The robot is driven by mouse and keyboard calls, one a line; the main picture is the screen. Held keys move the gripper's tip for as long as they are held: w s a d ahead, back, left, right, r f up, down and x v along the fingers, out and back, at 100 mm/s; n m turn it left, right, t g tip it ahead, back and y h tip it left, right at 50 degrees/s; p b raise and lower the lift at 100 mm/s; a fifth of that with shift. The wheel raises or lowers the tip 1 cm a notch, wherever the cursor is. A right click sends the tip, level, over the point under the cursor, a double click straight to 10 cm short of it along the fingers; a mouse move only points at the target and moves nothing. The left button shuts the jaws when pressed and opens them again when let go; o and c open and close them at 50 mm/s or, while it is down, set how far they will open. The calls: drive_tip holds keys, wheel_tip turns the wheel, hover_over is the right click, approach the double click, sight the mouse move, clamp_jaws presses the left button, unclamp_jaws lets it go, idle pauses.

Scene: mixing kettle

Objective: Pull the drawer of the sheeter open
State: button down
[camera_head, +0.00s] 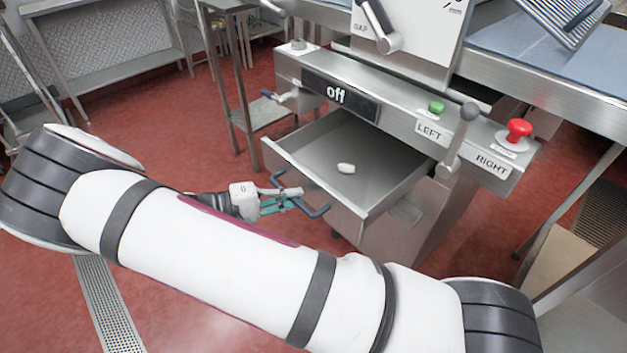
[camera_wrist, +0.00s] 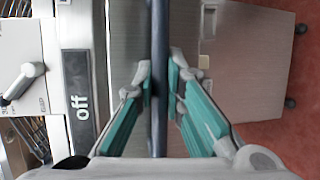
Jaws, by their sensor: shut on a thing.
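The sheeter's drawer (camera_head: 312,180) is a grey metal box, and it stands well out from the machine body. A dark bar handle (camera_head: 318,211) is on the drawer's front. My gripper (camera_head: 292,198) is at this handle, with its fingers around the bar. In the wrist view the bar (camera_wrist: 159,60) runs up between the two fingertips (camera_wrist: 160,80), and my gripper is shut on it. My white arm crosses in front and hides part of the floor and the lower machine.
Above the drawer is a panel with an "off" display (camera_head: 340,96), a green button (camera_head: 436,107), a red knob (camera_head: 519,130) and a lever (camera_head: 460,140). A metal side table (camera_head: 262,112) stands behind. Open red floor (camera_head: 185,150) lies left of the drawer.

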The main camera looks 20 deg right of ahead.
drive_tip(key=s+a, duration=0.2)
drive_tip(key=a, duration=0.3)
drive_tip(key=shift+a, duration=0.35)
drive_tip(key=c, duration=1.7)
unclamp_jaws()
drive_tip(key=shift+o, duration=0.2)
drive_tip(key=a+r, duration=0.2)
drive_tip(key=a, duration=0.9)
drive_tip(key=shift+w+a, duration=0.35)
drive_tip(key=shift+r, duration=0.1)
